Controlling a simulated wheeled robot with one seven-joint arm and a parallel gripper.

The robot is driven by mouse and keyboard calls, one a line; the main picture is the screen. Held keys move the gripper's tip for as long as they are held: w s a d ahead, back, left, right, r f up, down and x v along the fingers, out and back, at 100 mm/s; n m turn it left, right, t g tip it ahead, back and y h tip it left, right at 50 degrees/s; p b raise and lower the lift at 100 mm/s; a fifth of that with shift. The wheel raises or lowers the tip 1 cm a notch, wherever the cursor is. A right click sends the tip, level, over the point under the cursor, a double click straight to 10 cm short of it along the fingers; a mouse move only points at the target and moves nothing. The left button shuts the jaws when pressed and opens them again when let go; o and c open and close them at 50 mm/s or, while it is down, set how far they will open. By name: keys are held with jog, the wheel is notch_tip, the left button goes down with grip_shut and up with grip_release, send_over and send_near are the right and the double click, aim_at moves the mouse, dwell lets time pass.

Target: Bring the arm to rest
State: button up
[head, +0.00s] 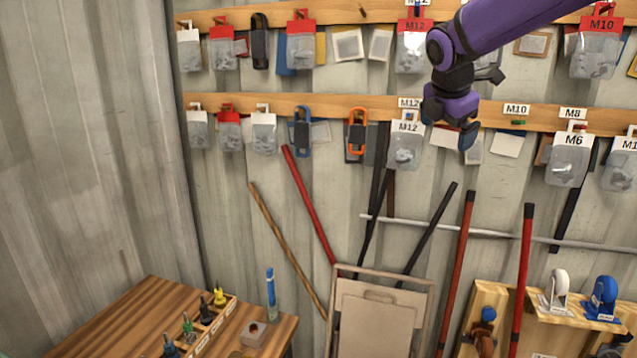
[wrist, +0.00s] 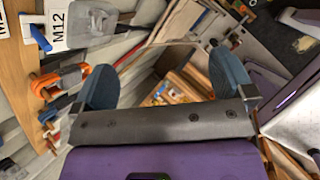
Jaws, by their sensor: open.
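My gripper (head: 468,137) hangs at the upper right of the head view, at the end of my purple arm, in front of the lower pegboard rail. Its blue-tipped fingers point down. In the wrist view my gripper (wrist: 163,88) shows two blue finger pads set wide apart, with nothing between them. The gripper is open and empty. In the head view it overlaps the area beside a bag labelled M12 (head: 405,150); I cannot tell how far it is from the wall.
Upper (head: 340,15) and lower (head: 350,104) wooden rails carry labelled bags and carabiners. Long bars lean on the wall, including a red one (head: 308,205). A folding chair or frame (head: 380,271) stands below. A wooden table (head: 115,315) is lower left; a wooden rack (head: 487,291) is lower right.

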jog(key=s+d+f+m+y, duration=0.1)
jog(key=s+d+m+y, duration=0.15)
jog(key=s+m, duration=0.55)
jog(key=s+d+f+m+y, duration=0.1)
jog(key=s+d+m, duration=0.3)
jog(key=s, duration=0.7)
jog(key=s+a+f+m, duration=0.1)
jog(key=s+f+m, duration=0.1)
jog(key=s+m, duration=0.3)
jog(key=s+a+f+m, duration=0.1)
jog(key=s+f+m, duration=0.2)
jog(key=s, duration=0.7)
jog(key=m, duration=0.2)
jog(key=shift+s+a+f+m+h, duration=0.2)
jog(key=shift+s+f+m+h, duration=0.1)
jog(key=shift+s+m+h, duration=0.1)
